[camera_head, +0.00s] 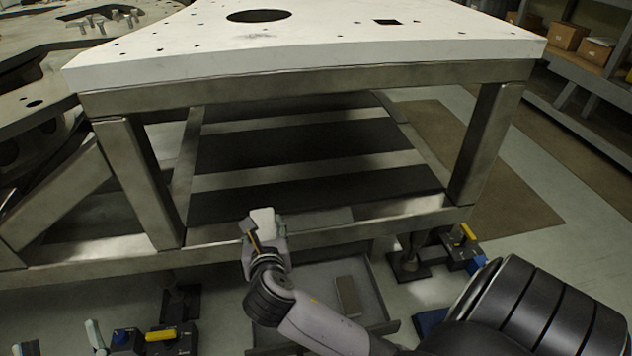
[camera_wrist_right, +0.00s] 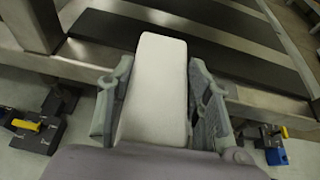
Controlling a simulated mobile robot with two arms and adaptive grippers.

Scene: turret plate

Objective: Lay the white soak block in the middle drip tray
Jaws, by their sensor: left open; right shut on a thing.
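The white soak block (camera_wrist_right: 155,88) is held between the fingers of my right gripper (camera_wrist_right: 160,100) in the right wrist view. In the head view the block (camera_head: 263,222) shows at the tip of my right gripper (camera_head: 264,238), in front of the stand's lower rail. A shallow grey tray (camera_head: 376,270) lies low under the stand, to the right of and below this gripper. A brownish-grey bar (camera_head: 348,296) lies in it. My forearm hides part of the tray. My left gripper (camera_head: 61,341) shows only as fingertips at the bottom left, apart and empty.
A large white plate (camera_head: 300,50) rests on a metal stand (camera_head: 485,140) with legs and a lower rail (camera_head: 370,230). Clamps with yellow and blue parts (camera_head: 465,240) stand on the floor at right. More clamps (camera_head: 160,337) stand at lower left.

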